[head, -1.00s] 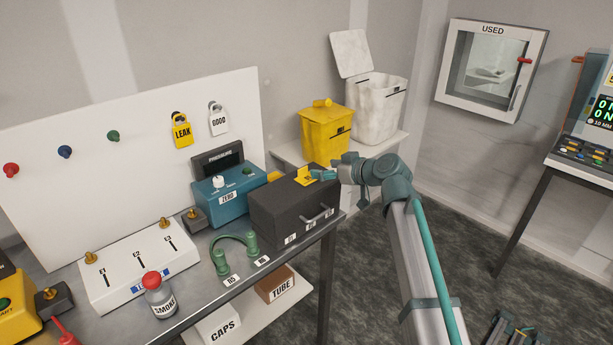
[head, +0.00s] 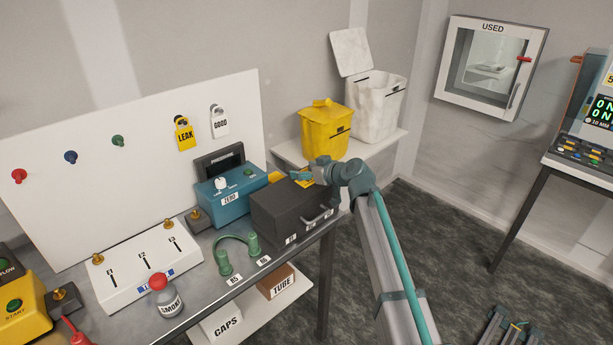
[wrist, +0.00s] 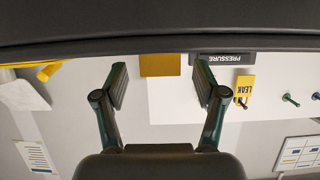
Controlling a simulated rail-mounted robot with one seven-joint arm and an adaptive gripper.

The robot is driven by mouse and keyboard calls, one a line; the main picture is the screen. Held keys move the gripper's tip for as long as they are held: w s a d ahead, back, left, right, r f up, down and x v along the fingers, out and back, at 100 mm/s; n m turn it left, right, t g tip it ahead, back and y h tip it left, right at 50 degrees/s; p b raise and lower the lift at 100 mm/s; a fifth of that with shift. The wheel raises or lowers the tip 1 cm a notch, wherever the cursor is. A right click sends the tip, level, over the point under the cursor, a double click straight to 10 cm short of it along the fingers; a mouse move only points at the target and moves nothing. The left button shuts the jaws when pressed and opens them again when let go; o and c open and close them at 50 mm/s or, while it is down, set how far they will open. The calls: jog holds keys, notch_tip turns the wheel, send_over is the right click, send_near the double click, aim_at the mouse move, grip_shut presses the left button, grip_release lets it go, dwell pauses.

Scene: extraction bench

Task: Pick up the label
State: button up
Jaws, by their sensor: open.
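A small yellow label (head: 305,184) lies on top of the black drawer box (head: 280,212), partly hidden by my gripper in the head view. My gripper (head: 298,176) is low over the box top, with its fingers pointing left. In the wrist view my gripper (wrist: 160,84) is open, its two fingers wide apart with nothing held. A plain yellow square (wrist: 160,64) shows between the fingers, below a dark band; I cannot tell if it touches either finger.
LEAK (head: 184,134) and GOOD (head: 220,122) tags hang on the white board. Yellow (head: 325,130) and white (head: 375,108) bins stand behind.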

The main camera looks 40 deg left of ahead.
jog(key=c, duration=0.9)
jog(key=shift+o, duration=0.2)
jog(key=shift+r, duration=0.15)
